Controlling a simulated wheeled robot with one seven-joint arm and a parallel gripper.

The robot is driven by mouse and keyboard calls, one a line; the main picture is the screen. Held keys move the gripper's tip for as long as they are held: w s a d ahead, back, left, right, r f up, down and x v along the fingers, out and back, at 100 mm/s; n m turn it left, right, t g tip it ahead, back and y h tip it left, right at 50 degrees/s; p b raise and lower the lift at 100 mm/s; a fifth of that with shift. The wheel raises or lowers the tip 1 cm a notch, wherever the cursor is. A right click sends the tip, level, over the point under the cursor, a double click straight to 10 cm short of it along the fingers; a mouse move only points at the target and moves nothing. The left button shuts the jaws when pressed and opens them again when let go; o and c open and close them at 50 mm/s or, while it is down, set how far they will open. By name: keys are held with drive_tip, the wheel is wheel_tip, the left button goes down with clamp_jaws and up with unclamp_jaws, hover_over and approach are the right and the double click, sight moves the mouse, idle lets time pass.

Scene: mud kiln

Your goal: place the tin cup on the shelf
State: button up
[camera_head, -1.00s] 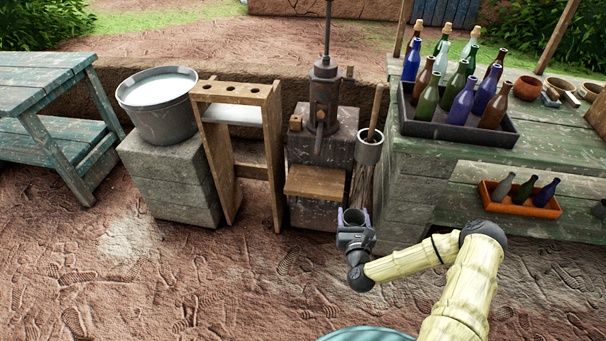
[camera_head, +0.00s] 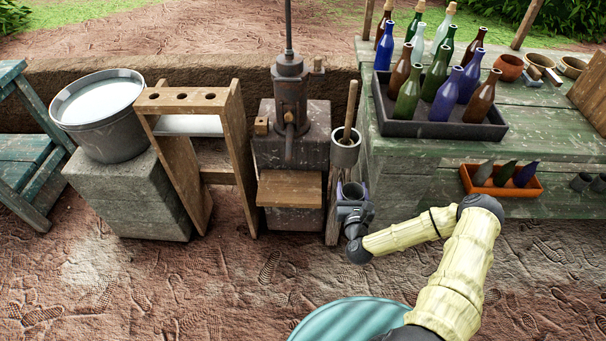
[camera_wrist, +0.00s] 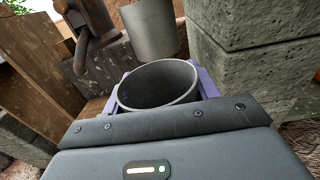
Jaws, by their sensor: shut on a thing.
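The tin cup (camera_head: 352,189) is a grey, open-topped cup held upright in my gripper (camera_head: 353,200). In the wrist view the cup (camera_wrist: 158,86) sits between the purple fingers, its round mouth facing up and looking empty. My gripper is shut on it, in front of the gap between the pump stand and the green bench. The bench's lower shelf (camera_head: 447,205) is a weathered green board to the right of the gripper. It bears an orange tray (camera_head: 502,192) with several small bottles, and two dark cups (camera_head: 582,182) further right. My gripper is apart from this shelf.
The green bench top (camera_head: 545,128) bears a black tray (camera_head: 420,128) of bottles and several bowls. A metal cylinder with a wooden handle (camera_head: 345,152) stands close behind the gripper. An iron pump (camera_head: 290,95), a wooden rack (camera_head: 180,155) and a basin (camera_head: 98,115) stand left.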

drive_tip(key=shift+w+d, duration=0.25)
drive_tip(key=shift+w, duration=0.2)
drive_tip(key=shift+s, duration=0.1)
drive_tip(key=shift+a+f+b, duration=0.15)
drive_tip(key=shift+a+b, duration=0.05)
drive_tip(key=shift+b, duration=0.1)
drive_tip(key=s+a+f+b, duration=0.1)
drive_tip(key=a+f+b, duration=0.1)
drive_tip(key=a+b, duration=0.7)
drive_tip(key=s+a+f+h+b, duration=0.1)
drive_tip(key=a+f+b, duration=0.2)
drive_tip(key=a+b, duration=0.6)
drive_tip(key=a, duration=0.3)
drive_tip(key=shift+s+m, duration=0.3)
drive_tip(key=shift+s, duration=0.1)
